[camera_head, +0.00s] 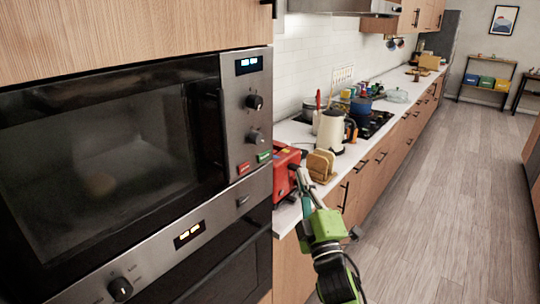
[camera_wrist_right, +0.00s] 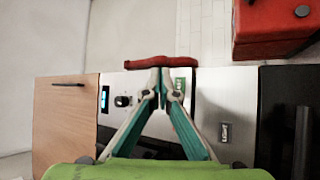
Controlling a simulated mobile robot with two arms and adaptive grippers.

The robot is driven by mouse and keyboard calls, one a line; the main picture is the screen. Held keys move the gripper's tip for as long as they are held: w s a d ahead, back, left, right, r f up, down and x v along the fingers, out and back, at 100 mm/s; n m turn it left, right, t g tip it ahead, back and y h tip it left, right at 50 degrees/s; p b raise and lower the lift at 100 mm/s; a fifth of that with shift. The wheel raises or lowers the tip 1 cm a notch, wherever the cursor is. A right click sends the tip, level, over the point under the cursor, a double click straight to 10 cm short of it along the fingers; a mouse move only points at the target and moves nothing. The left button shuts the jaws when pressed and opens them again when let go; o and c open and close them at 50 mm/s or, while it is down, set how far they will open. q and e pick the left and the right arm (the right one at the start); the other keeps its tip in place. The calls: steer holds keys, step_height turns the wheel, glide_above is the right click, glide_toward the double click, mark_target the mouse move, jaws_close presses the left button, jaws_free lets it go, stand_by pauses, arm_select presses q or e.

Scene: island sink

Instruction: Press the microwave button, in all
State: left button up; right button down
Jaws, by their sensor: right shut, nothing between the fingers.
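The built-in microwave (camera_head: 100,150) has a dark glass door and a steel control panel (camera_head: 234,125) at its right. The panel bears a lit display (camera_head: 249,65), two black knobs, a red button (camera_head: 243,168) and a green button (camera_head: 263,156). The green button also shows in the wrist view (camera_wrist_right: 180,86), just right of my fingertips. The red button is not visible there. My right gripper (camera_head: 297,176) is shut and empty, to the right of the panel in the head view. In the wrist view its fingertips (camera_wrist_right: 160,76) overlap the panel; I cannot tell whether they touch it. My left gripper is out of view.
A thin red thing (camera_wrist_right: 156,62) lies beyond my fingertips. The floor at right is clear.

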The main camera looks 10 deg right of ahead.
steer(key=shift+s+d+r, duration=0.15)
steer(key=shift+s+r, duration=0.05)
steer(key=shift+r, duration=0.45)
steer(key=b, duration=0.3)
glide_toward(269, 147)
steer(key=w+d+r, duration=0.1)
steer(key=w+d, duration=0.1)
steer(key=shift+w+a+r+b, duration=0.2)
steer(key=shift+w+a+b, duration=0.1)
steer(key=shift+w, duration=0.1)
steer(key=shift+w+a+r+b, duration=0.15)
steer(key=shift+w+a, duration=0.15)
steer(key=shift+w, duration=0.1)
steer(key=shift+w+a, duration=0.1)
steer(key=shift+w, duration=0.05)
stand_by(0.5)
steer(key=shift+w+a, duration=0.2)
